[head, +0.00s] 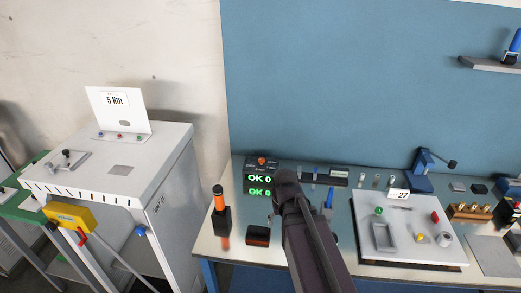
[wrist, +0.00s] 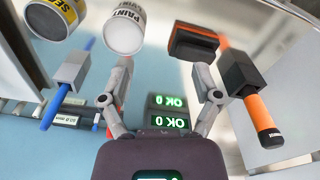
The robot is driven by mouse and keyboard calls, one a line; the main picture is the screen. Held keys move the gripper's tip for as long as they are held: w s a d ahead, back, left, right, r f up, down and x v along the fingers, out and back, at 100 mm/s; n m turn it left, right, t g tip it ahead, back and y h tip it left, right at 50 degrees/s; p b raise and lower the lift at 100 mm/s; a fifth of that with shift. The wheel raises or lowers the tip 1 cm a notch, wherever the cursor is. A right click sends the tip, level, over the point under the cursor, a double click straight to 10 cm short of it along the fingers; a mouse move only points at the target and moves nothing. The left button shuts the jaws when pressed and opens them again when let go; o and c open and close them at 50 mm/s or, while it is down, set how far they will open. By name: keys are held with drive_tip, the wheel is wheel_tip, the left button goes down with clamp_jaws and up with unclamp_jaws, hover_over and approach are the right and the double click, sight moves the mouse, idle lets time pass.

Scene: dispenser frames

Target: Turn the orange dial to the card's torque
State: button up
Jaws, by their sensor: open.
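The card (head: 115,101) reads "5 Nm" and stands upright on the white cabinet at the left in the head view. The small orange dial (head: 262,160) is on the dark control box at the bench's back left. The box's green displays (head: 259,185) read "OK 0"; they also show in the wrist view (wrist: 168,111). The dial cannot be made out in the wrist view. My gripper (wrist: 163,68) is open and empty, its two fingers apart. In the head view my arm comes in over the bench, ending just right of the displays; the fingers are hidden there.
An orange-handled driver (head: 218,199) stands in a dark holder left of the displays. A blue panel (head: 350,80) rises behind the bench.

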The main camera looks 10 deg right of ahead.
drive_tip(key=w+r+p, duration=0.4)
drive_tip(key=r, duration=0.1)
wheel_tip(320, 180, up, 2)
drive_tip(key=m+p, duration=0.2)
drive_tip(key=m, duration=0.4)
hover_over(261, 159)
drive_tip(key=shift+d+r+g, duration=0.1)
drive_tip(key=shift+g, duration=0.2)
wheel_tip(261, 159, down, 14)
drive_tip(key=b, duration=1.4)
drive_tip(key=shift+r, duration=0.1)
